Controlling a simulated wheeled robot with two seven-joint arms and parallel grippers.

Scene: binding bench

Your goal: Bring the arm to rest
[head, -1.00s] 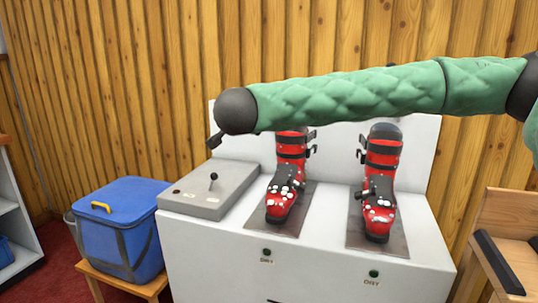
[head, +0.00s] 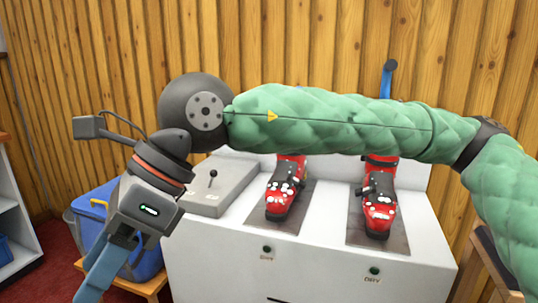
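My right arm, in green quilted padding, comes in from the right of the head view and stretches across the front of the boot dryer. Its dark wrist joint is at the left end. From there my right gripper (head: 98,272) hangs down to the lower left, in front of the blue bin. Blue finger parts show, but their tips run toward the bottom edge and I cannot tell the gap between them. I see nothing held. My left gripper is not in view.
A white dryer cabinet (head: 320,262) carries two red ski boots (head: 283,188) (head: 379,212), tops hidden by my arm. A grey lever box (head: 210,203) sits on its left. A blue bin (head: 148,262) stands on a wooden stool (head: 152,288). A wooden chair is at right.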

